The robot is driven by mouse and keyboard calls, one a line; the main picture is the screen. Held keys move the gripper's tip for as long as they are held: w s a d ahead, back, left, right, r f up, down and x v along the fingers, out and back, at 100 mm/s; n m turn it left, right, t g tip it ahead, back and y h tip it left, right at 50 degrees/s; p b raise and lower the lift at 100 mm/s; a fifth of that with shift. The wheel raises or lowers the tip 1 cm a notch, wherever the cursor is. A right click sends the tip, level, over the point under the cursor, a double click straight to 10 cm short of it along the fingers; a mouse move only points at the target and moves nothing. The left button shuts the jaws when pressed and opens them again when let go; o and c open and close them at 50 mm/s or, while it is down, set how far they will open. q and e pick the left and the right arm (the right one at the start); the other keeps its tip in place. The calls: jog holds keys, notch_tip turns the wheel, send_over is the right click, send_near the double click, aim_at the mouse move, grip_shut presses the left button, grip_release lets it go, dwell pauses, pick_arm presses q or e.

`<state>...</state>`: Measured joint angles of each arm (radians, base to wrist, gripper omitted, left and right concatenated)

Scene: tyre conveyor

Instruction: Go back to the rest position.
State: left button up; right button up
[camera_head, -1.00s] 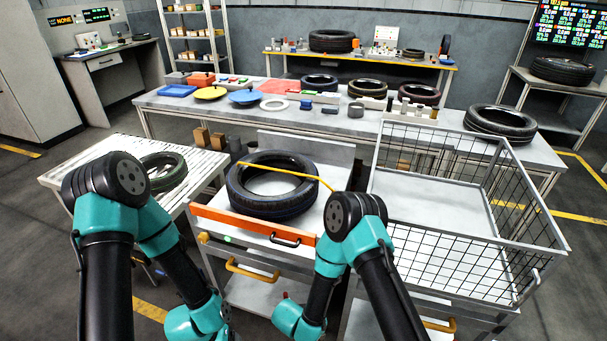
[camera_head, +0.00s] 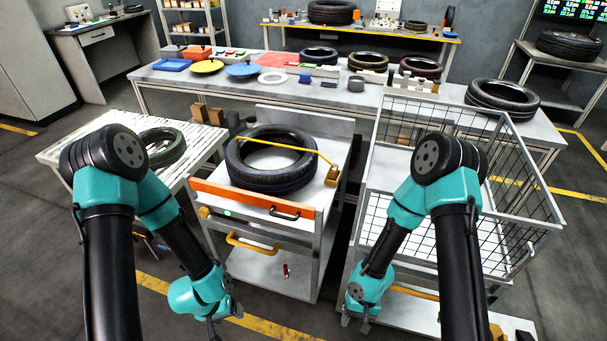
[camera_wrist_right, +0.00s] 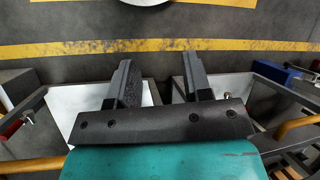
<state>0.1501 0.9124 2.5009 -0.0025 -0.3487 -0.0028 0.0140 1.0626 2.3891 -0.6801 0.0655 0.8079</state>
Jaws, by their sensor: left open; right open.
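My left arm comes in from the left and hangs down in front of the slatted table. My left gripper (camera_head: 222,318) is low near the bottom edge, open and empty, over the floor. My right gripper (camera_head: 357,318) hangs low in front of the wire-basket cart, open and empty. In the right wrist view its two dark fingers (camera_wrist_right: 158,80) stand apart with nothing between them. Neither gripper touches a tyre.
A black tyre (camera_head: 272,160) lies on the cart with the orange front bar (camera_head: 250,198), under a yellow rod (camera_head: 285,146). A wire basket (camera_head: 520,195) stands at right. Floor between the grippers is clear.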

jog(key=d+r+m+t, duration=0.1)
jog(key=d+r+t, duration=0.3)
jog(key=d, duration=0.3)
jog(key=shift+d+t, duration=0.15)
jog(key=shift+t, duration=0.35)
